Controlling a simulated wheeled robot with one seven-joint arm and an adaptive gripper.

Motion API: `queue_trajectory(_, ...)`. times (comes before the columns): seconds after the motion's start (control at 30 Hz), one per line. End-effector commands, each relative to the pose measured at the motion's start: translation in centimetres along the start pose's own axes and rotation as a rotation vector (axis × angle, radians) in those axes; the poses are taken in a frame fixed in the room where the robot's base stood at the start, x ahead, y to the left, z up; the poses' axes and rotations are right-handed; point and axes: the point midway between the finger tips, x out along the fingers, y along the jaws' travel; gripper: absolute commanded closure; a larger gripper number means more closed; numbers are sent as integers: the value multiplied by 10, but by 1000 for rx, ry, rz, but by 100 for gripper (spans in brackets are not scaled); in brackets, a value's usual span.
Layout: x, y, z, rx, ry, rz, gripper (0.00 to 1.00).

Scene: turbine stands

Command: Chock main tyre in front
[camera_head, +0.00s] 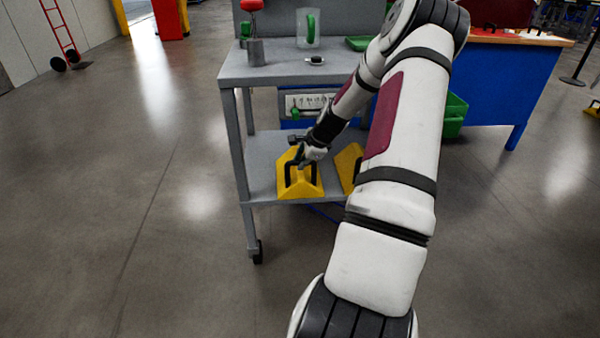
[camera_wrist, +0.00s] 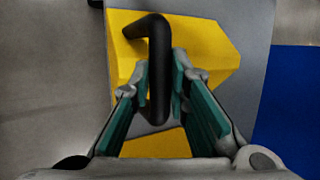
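A yellow wheel chock (camera_head: 310,186) with a black bar handle (camera_head: 289,174) sits on the lower shelf of a grey cart. My gripper (camera_head: 303,160) is at the top of this handle, pointing down at the chock. In the wrist view, the black handle (camera_wrist: 160,75) stands between the green-padded fingers of my gripper (camera_wrist: 161,75). The fingers are open around it, with narrow gaps beside the handle. The yellow chock (camera_wrist: 205,45) lies beneath them. A second yellow chock (camera_head: 347,163) is to the right on the shelf, partly hidden by my arm. No tyre is visible.
The cart's top (camera_head: 270,73) carries a cup with a red-topped item and other small things above the shelf. A cart leg (camera_head: 243,160) stands left of the chock. A blue bench (camera_head: 500,85) is at right.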

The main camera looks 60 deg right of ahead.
Motion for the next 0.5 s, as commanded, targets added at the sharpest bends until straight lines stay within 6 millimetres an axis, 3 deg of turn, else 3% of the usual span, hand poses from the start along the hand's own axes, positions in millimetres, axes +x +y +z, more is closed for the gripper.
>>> queue_trajectory(0.5,-6,-4,2,-2,0,-3,100)
